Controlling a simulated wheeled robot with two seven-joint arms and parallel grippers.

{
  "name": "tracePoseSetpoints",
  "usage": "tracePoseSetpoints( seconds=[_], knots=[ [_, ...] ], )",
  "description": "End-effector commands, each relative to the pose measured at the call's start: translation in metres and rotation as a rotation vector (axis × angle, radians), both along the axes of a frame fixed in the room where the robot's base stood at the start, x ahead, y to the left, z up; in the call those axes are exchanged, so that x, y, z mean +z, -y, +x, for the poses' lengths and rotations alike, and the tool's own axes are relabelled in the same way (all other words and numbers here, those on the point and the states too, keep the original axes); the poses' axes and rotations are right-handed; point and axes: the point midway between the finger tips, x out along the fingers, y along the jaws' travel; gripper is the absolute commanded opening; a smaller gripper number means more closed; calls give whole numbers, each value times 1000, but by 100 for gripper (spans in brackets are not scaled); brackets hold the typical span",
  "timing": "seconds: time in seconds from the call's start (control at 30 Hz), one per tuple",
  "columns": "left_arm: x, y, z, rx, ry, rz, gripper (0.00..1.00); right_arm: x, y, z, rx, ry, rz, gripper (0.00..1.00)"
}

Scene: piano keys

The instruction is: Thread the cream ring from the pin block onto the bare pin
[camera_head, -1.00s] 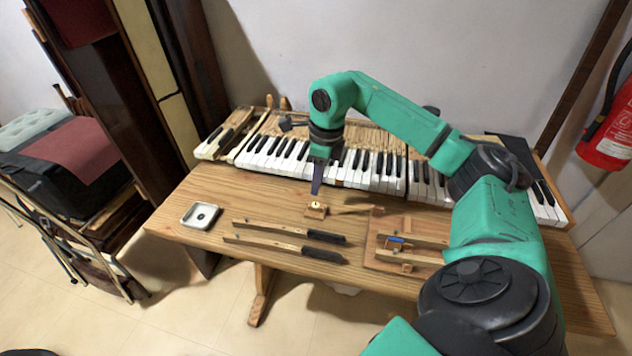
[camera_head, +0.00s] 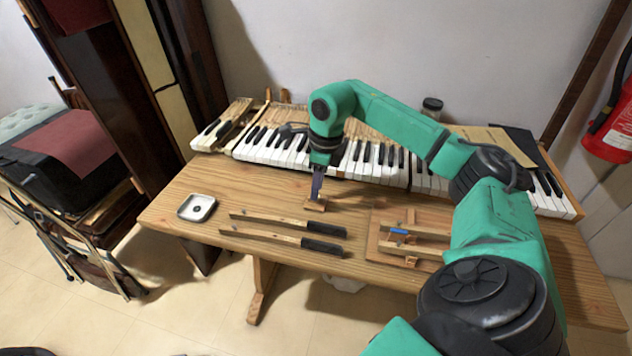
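The small wooden pin block (camera_head: 315,206) stands on the table in front of the keyboard. My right gripper (camera_head: 317,194) points down at it, with the fingertips right over or at its top. The fingers show as one narrow dark shape, so their gap is not visible. The cream ring is not visible now; the fingers cover the block's top. I cannot pick out the bare pin for sure. A wooden jig board (camera_head: 376,238) with rails, a blue piece (camera_head: 398,231) and small upright parts lies to the right of the block. My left gripper is not in view.
Two wooden sticks with black ends (camera_head: 288,222) (camera_head: 281,239) lie in front of the block. The keyboard (camera_head: 270,150) runs along the back. The table between tray and block is clear.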

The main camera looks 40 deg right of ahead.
Motion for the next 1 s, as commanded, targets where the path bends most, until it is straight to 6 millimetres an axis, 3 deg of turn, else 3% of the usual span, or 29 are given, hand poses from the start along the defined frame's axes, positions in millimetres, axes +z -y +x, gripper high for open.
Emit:
tracePoseSetpoints(
  seconds=[1.0],
  knots=[
    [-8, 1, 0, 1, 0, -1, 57, -14, 0, 0, 0, -1, -1, 31]
  ],
)
